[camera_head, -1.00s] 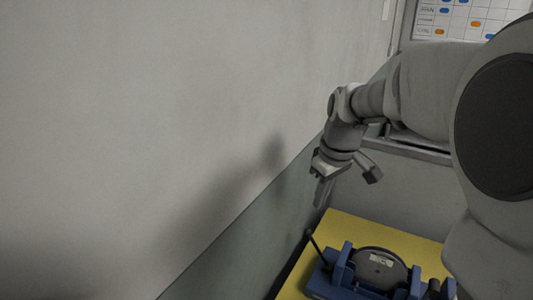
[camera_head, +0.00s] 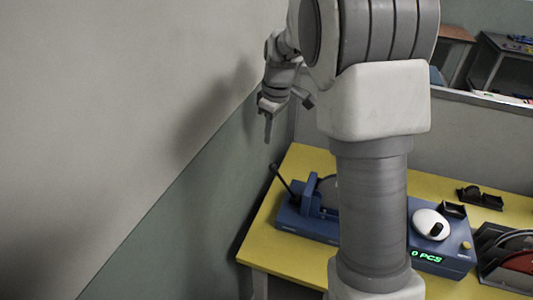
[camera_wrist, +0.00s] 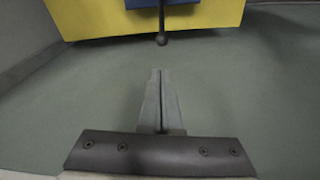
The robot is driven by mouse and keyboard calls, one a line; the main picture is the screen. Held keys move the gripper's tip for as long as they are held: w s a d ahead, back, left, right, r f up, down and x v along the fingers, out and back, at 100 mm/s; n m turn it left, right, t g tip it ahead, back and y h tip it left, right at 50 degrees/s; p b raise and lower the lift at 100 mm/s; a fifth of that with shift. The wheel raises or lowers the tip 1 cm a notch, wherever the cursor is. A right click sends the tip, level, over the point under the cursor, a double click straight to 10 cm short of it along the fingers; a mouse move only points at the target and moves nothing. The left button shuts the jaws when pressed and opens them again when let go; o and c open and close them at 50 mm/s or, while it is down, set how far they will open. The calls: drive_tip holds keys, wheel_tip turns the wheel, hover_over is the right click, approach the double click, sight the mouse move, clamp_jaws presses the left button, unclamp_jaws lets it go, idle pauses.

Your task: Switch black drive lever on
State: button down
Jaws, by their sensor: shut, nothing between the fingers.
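The black drive lever (camera_head: 281,178) is a thin rod with a knob, leaning up and left from the left end of a blue machine (camera_head: 305,217) on a yellow table. In the wrist view the lever (camera_wrist: 162,38) shows end-on at the top centre, ahead of my fingertips and apart from them. The blue machine's body (camera_wrist: 150,3) shows behind it. My gripper (camera_head: 268,138) hangs above and a little left of the lever, by the wall. In the wrist view my gripper (camera_wrist: 160,72) is shut, with its fingers together and empty. My arm hides part of the machine.
The yellow table (camera_head: 268,247) also holds a blue counting device (camera_head: 442,250) with a green display and a white dome, a black part (camera_head: 480,198) and a red-and-black machine (camera_head: 515,262). The grey-green wall (camera_head: 150,230) runs close along the left.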

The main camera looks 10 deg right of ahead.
wheel_tip(320, 180, down, 10)
drive_tip(key=w, duration=0.1)
drive_tip(key=shift+a, duration=0.4)
drive_tip(key=shift+d+r+b, duration=0.1)
drive_tip(key=shift+b, duration=0.4)
drive_tip(key=shift+s+d+r+t+y+b, duration=0.1)
drive_tip(key=shift+d+r+t+y+b, duration=0.3)
drive_tip(key=shift+b, duration=0.45)
drive_tip(key=shift+s+d+r+t+y+b, duration=0.1)
drive_tip(key=shift+s+d+t+y+b, duration=0.2)
drive_tip(key=shift+y+b, duration=0.65)
drive_tip(key=shift+h+b, duration=0.25)
drive_tip(key=shift+b, duration=0.1)
drive_tip(key=s+d+r+t+y+b, duration=0.2)
drive_tip(key=s+d+b, duration=0.3)
drive_tip(key=b, duration=0.8)
drive_tip(key=shift+s+d+r+t+y+b, duration=0.15)
drive_tip(key=shift+d+t+y+b, duration=0.2)
drive_tip(key=shift+d+y, duration=0.75)
